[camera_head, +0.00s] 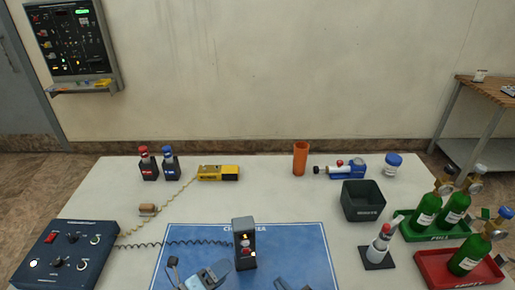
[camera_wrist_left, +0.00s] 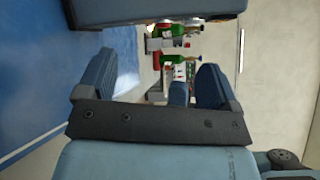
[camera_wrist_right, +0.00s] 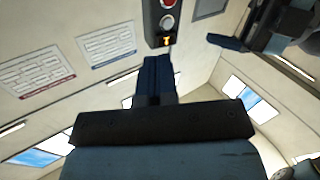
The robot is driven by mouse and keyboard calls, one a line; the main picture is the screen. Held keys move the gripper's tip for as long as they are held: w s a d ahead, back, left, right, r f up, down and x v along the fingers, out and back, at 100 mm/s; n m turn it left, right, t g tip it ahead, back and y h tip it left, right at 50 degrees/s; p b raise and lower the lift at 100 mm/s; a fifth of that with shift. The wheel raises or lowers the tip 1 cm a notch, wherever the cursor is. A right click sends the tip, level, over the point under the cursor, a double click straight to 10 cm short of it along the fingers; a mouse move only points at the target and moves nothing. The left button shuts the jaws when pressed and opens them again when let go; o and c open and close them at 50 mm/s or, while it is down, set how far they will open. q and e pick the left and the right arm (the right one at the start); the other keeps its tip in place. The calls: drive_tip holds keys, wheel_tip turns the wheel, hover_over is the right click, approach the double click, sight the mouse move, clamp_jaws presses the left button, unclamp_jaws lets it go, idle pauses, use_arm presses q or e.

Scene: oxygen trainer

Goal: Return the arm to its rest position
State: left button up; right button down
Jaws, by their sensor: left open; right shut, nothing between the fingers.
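My left gripper (camera_head: 198,270) is over the blue mat (camera_head: 325,262) at the front of the table. Its two fingers stand apart in the left wrist view (camera_wrist_left: 155,85), with nothing between them. My right gripper (camera_head: 280,284) shows only partly at the bottom edge, right of the left one. Its fingers are together and empty in the right wrist view (camera_wrist_right: 158,75). A dark upright box with buttons (camera_head: 244,250) stands between and beyond the grippers, apart from both. It also shows at the top of the right wrist view (camera_wrist_right: 162,20).
A control box (camera_head: 65,252) with coiled cords sits at left. Red and blue-capped bottles (camera_head: 148,165), a yellow device (camera_head: 218,173) and an orange cup (camera_head: 300,158) stand behind. A black bin (camera_head: 362,201), green tray (camera_head: 435,232) and red tray (camera_head: 440,275) are at right.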

use_arm(q)
drive_tip(key=s+a+f+n+y+p, duration=0.1)
drive_tip(key=s+a+n+y, duration=0.3)
drive_tip(key=n, duration=1)
drive_tip(key=s+a+f+n+y+p, duration=0.2)
drive_tip(key=s+a+n+y, duration=0.3)
drive_tip(key=s+n, duration=0.6)
drive_tip(key=a+n, duration=0.1)
drive_tip(key=n, duration=0.2)
drive_tip(key=shift+f+g+p, duration=0.15)
drive_tip(key=shift+g+p, duration=0.15)
drive_tip(key=shift+g, duration=0.1)
use_arm(e)
drive_tip(key=s+d+f+m+g+h, duration=0.4)
drive_tip(key=s+d, duration=0.6)
drive_tip(key=d, duration=0.3)
drive_tip(key=f+m+h, duration=0.1)
drive_tip(key=m+h, duration=0.1)
drive_tip(key=h, duration=0.1)
drive_tip(key=shift+s+d, duration=0.35)
